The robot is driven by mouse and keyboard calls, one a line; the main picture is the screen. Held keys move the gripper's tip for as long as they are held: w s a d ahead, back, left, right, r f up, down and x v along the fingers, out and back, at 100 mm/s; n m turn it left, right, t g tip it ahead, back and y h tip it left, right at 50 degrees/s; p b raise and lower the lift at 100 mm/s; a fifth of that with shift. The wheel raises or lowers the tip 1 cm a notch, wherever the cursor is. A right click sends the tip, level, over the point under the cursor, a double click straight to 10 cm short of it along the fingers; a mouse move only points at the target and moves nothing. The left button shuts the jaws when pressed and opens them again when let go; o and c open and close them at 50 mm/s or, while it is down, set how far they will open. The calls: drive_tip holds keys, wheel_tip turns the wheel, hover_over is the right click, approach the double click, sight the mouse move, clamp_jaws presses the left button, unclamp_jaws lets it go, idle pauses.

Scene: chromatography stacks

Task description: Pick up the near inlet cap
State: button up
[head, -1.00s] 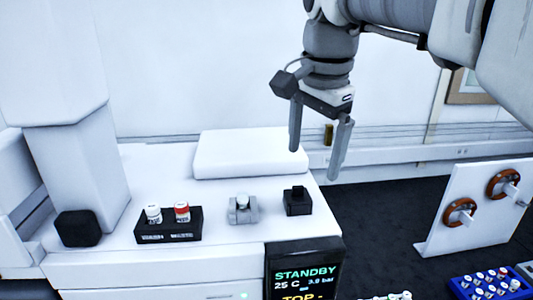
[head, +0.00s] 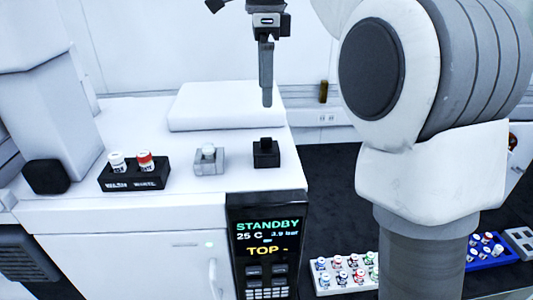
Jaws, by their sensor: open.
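I cannot tell for sure which piece is the near inlet cap. On the white instrument top (head: 215,185), a small grey block (head: 209,163) carries a round white piece (head: 208,150). To its right stands a small black block (head: 266,155) with a dark knob on top. My gripper (head: 267,103) hangs pointing down above and behind the black block, well clear of it. I see it edge-on, so its fingers overlap. It is open and holds nothing.
A black holder (head: 134,184) with a white-capped vial (head: 117,161) and a red-capped vial (head: 145,160) stands left. A raised white slab (head: 225,106) lies behind. A display panel (head: 267,232) reads STANDBY. Vial trays (head: 345,276) stand lower right, partly behind my arm.

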sight(266, 138)
wheel_tip(266, 138, down, 14)
drive_tip(key=shift+d+f+b, duration=0.1)
drive_tip(key=shift+f+b, duration=0.15)
drive_tip(key=shift+b, duration=0.6)
drive_tip(key=c, duration=1.3)
